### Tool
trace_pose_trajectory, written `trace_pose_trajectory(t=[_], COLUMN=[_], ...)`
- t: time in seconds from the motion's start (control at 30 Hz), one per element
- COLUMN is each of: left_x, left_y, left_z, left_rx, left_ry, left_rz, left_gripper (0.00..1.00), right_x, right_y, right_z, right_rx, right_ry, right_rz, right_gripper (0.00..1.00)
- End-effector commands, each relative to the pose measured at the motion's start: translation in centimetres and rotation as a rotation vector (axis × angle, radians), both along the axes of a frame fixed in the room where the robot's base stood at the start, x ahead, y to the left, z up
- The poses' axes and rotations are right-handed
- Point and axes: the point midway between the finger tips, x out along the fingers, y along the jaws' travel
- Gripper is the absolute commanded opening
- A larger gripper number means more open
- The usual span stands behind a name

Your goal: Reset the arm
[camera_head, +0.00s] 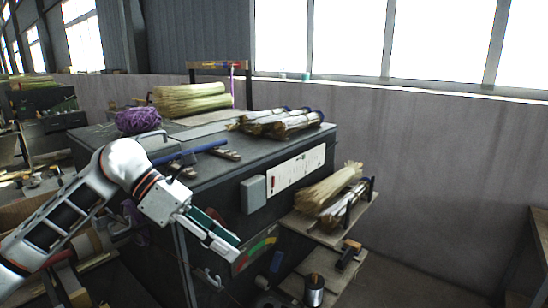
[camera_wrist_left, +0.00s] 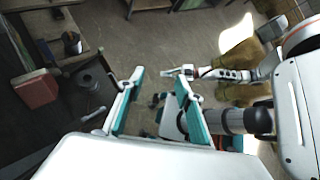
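My left gripper (camera_head: 226,238) is in front of the near corner of the dark workbench (camera_head: 225,176), beside the bench's front panel with a coloured dial. Its fingers with teal pads are apart and empty. In the left wrist view the two fingers of my left gripper (camera_wrist_left: 160,80) are spread, with only floor and distant parts between them. What looks like my right gripper (camera_wrist_left: 187,72) shows small in that view, beyond the left fingers. Whether it is open or shut cannot be made out.
On the bench are a purple twine bundle (camera_head: 138,120), a straw bundle (camera_head: 190,99), several tied broom bundles (camera_head: 280,122) and a blue-handled tool (camera_head: 190,152). A side shelf (camera_head: 300,222) holds more straw (camera_head: 328,188). A spool (camera_head: 314,290) stands below. Floor at right is clear.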

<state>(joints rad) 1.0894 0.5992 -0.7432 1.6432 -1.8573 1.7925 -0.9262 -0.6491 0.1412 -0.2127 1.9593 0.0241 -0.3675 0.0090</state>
Motion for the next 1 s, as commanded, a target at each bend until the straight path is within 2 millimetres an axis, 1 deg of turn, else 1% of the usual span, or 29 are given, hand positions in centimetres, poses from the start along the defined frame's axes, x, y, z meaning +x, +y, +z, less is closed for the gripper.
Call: trace_pose_trajectory(t=[0.03,0.1,0.23,0.33,0.47,0.57,0.63,0.67,0.77,0.8,0.87,0.9,0.97,1.0], left_x=[-0.7,-1.4,-2.2,-2.4,-1.9,-1.1,-0.6,-0.4,0.1,0.1,-0.1,-0.4,-1.2,-2.0], left_y=[-0.9,-2.1,-3.5,-3.8,-3.0,-1.5,-0.1,0.6,3.4,4.6,6.6,7.9,10.0,11.4], left_z=[-1.5,-2.5,-3.7,-4.5,-5.9,-7.6,-9.2,-10.1,-13.5,-15.2,-17.8,-19.9,-23.0,-25.2], left_rx=[-0.071,-0.181,-0.385,-0.534,-0.719,-0.847,-0.929,-0.962,-1.062,-1.097,-1.144,-1.171,-1.207,-1.225], left_ry=[0.052,0.121,0.266,0.39,0.568,0.713,0.817,0.863,1.016,1.077,1.167,1.228,1.318,1.376], left_rz=[0.013,0.044,0.135,0.231,0.386,0.529,0.641,0.691,0.871,0.949,1.069,1.154,1.285,1.375], left_gripper=[0.35,0.35,0.35,0.35,0.35,0.35,0.35,0.35,0.35,0.35,0.35,0.35,0.35,0.35], right_x=[0.0,0.0,0.1,0.2,0.2,0.2,0.2,0.2,0.2,0.2,0.2,0.1,0.1,0.1], right_y=[0.0,0.0,0.0,0.1,0.1,0.1,0.1,0.1,0.1,0.1,0.1,0.1,0.1,0.1], right_z=[0.0,0.1,0.2,0.3,0.3,0.3,0.3,0.3,0.3,0.3,0.3,0.2,0.2,0.2], right_rx=[0.0,0.0,0.002,0.003,0.003,0.003,0.003,0.003,0.003,0.003,0.003,0.003,0.002,0.002], right_ry=[-0.001,-0.001,-0.004,-0.005,-0.006,-0.006,-0.006,-0.006,-0.006,-0.005,-0.005,-0.005,-0.004,-0.003], right_rz=[0.0,0.0,-0.001,-0.001,-0.001,-0.001,-0.001,-0.001,-0.001,-0.001,-0.001,-0.001,-0.001,-0.002], right_gripper=[0.0,0.0,0.0,0.0,0.0,0.0,0.0,0.0,0.0,0.0,0.0,0.0,0.0,0.0])
